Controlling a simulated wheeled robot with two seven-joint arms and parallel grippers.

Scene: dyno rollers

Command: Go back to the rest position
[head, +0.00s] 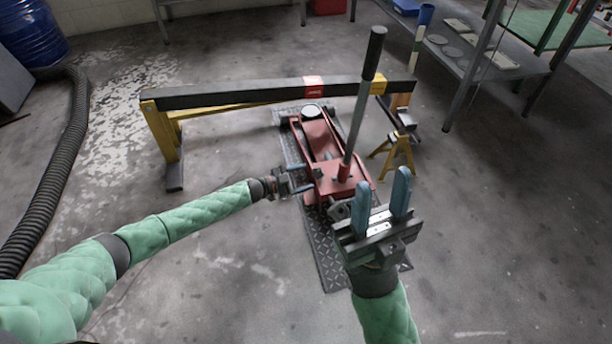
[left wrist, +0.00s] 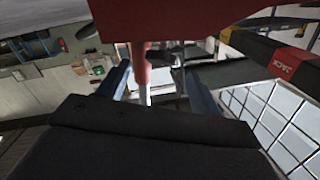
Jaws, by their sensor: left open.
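My left gripper (head: 304,180) is beside the left side of the red floor jack (head: 327,166), its blue fingers spread. In the left wrist view its blue fingers (left wrist: 158,85) are apart. A red and pale rod-like part shows between them, and I cannot tell whether it is touched. A red surface (left wrist: 185,18) fills the top of that view. My right gripper (head: 381,200) is upright in front of the jack, blue fingers apart, with nothing seen between them. The jack's black handle (head: 362,98) stands up, tilted slightly right.
A black beam (head: 240,94) on yellow stands spans behind the jack. A black tread plate (head: 328,262) lies under the jack. A grey shelf table (head: 490,62) stands at the back right, a ribbed hose (head: 68,165) at the left. The floor at the right is clear.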

